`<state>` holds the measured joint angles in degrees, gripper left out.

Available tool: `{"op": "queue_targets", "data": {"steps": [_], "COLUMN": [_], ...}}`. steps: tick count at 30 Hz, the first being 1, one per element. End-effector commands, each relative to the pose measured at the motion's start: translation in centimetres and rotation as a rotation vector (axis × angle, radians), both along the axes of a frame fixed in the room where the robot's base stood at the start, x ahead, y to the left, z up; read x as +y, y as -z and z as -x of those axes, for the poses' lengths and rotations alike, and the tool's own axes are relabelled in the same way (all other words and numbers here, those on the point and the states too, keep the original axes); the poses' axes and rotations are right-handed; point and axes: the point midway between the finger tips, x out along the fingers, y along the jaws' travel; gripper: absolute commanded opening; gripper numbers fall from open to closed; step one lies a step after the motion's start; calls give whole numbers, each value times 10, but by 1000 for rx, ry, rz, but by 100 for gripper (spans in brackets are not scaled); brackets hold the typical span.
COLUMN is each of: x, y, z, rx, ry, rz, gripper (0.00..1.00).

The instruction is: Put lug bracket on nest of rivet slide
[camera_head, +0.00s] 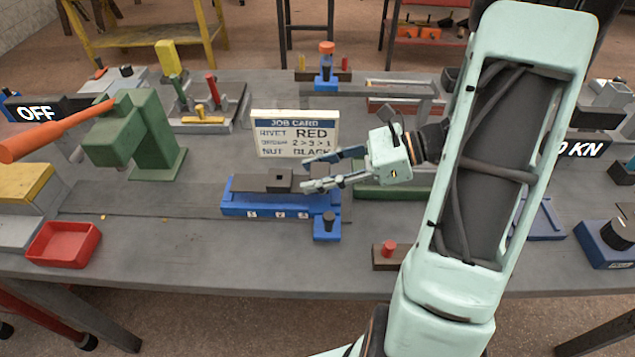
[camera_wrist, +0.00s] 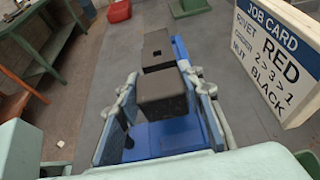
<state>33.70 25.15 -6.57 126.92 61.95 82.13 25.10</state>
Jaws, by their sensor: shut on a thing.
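The rivet slide is a long blue base (camera_head: 262,205) with small white labels along its front, at mid-bench. It also shows beyond my gripper in the wrist view (camera_wrist: 180,50). A dark block with a hole (camera_head: 280,180) sits on it, beside a flat dark plate (camera_head: 250,183). My gripper (camera_head: 318,171) is over the right end of the slide. Its fingers are shut on a dark block, which I take as the lug bracket (camera_wrist: 163,92). In the wrist view the bracket is in front of the holed block (camera_wrist: 157,45). I cannot tell whether it touches the slide.
A job card (camera_head: 295,133) stands just behind the slide. A blue stand with a black knob (camera_head: 327,228) is at its front right. A green press with an orange lever (camera_head: 140,135) and a red tray (camera_head: 63,245) are left. Bare bench lies in front of the slide.

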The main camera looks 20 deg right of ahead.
Motion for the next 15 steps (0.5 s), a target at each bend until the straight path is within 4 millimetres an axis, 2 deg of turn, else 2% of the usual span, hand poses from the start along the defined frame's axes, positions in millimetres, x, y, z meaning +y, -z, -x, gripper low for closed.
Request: {"op": "queue_targets", "data": {"steps": [5, 12, 15], "x": [1, 1, 1], "y": [9, 37, 41], "z": [0, 0, 0], "rx": [-1, -1, -1], "ry": [1, 5, 6], "rz": [-2, -3, -2], "gripper": [0, 0, 0]}}
